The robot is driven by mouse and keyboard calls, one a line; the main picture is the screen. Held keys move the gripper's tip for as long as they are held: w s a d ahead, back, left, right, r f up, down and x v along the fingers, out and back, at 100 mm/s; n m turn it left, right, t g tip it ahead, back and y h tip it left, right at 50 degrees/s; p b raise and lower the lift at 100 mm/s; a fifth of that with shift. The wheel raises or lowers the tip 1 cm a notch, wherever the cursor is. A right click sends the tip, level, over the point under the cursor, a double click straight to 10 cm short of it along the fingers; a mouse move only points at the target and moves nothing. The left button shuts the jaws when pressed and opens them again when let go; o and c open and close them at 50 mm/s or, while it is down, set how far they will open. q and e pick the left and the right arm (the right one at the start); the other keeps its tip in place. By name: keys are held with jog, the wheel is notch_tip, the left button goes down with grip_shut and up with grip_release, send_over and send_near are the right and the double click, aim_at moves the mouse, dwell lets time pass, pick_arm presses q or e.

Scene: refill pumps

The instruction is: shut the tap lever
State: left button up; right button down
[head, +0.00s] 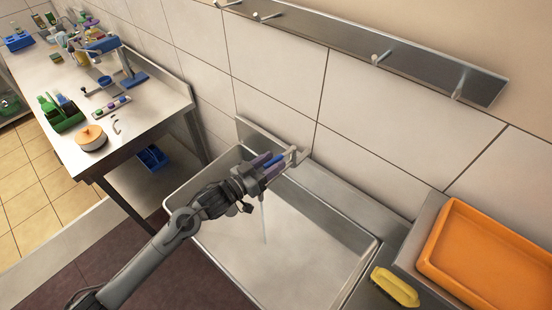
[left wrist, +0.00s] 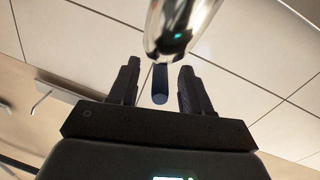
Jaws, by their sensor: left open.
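My left gripper (head: 272,168) is over the back of the steel sink, at the tap (head: 296,156). In the left wrist view the left gripper (left wrist: 158,88) is open, with one dark finger on each side of the blue tap lever (left wrist: 160,86). I see a gap on both sides of the lever. The chrome tap body (left wrist: 182,28) shines just beyond the fingers. In the head view my gripper hides much of the tap. A thin stream of water (head: 264,222) falls into the sink (head: 290,262). My right gripper is out of view.
An orange tray (head: 490,255) and a yellow sponge or brush (head: 395,287) lie right of the sink. A hook rail (head: 415,68) runs along the tiled wall above.

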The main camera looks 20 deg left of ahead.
pick_arm(q)
jog(key=shift+x, duration=1.05)
jog(key=shift+c, duration=0.2)
grip_shut()
